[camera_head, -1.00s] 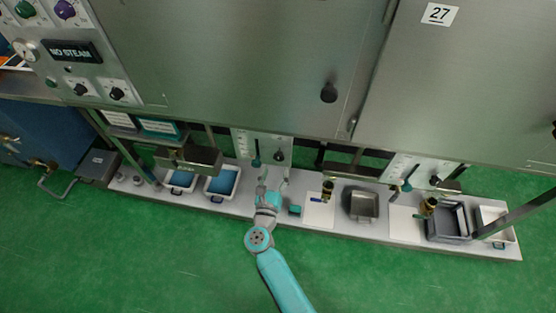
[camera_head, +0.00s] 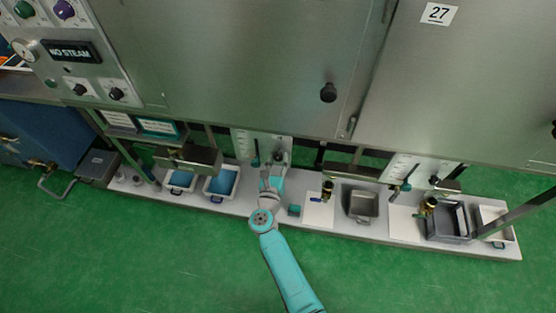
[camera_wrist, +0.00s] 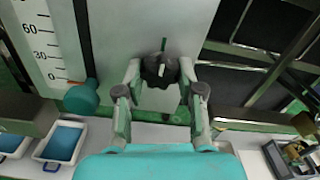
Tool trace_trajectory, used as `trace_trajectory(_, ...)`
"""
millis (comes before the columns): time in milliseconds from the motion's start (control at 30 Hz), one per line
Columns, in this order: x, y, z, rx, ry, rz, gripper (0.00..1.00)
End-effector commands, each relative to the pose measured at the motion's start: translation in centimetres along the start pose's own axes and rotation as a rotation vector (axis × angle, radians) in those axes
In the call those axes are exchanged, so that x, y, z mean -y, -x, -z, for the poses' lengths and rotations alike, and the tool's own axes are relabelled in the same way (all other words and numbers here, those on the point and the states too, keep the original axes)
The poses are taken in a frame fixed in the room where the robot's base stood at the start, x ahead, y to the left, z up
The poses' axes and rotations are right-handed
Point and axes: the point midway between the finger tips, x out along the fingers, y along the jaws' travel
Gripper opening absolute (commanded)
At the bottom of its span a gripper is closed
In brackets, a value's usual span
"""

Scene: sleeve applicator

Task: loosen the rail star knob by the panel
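The rail star knob (camera_wrist: 155,73) is dark and lobed with a pale mark, on a light panel in the wrist view. My gripper (camera_wrist: 160,72) has one finger on each side of it, and both fingertips appear to touch its sides. In the head view my gripper (camera_head: 278,162) is at the lower edge of the panel (camera_head: 246,143), its fingers covering most of the knob. A scale with numbers and a teal-handled rod (camera_wrist: 83,97) are left of the knob in the wrist view.
Blue-lined trays (camera_head: 222,182) stand on the low shelf at left. A teal block (camera_head: 294,210), a metal pan (camera_head: 361,203) and a grey bin (camera_head: 449,222) are to the right. The green floor in front is open.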

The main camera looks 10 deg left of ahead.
Motion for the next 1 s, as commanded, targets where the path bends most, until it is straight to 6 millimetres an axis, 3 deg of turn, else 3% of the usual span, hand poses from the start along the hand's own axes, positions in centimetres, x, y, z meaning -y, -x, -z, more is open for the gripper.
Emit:
trace_trajectory(467,0.04,0.01,-0.01,0.0,0.106,0.0,0.02)
trace_trajectory(1000,0.2,0.01,-0.07,0.0,0.583,0.0,0.02)
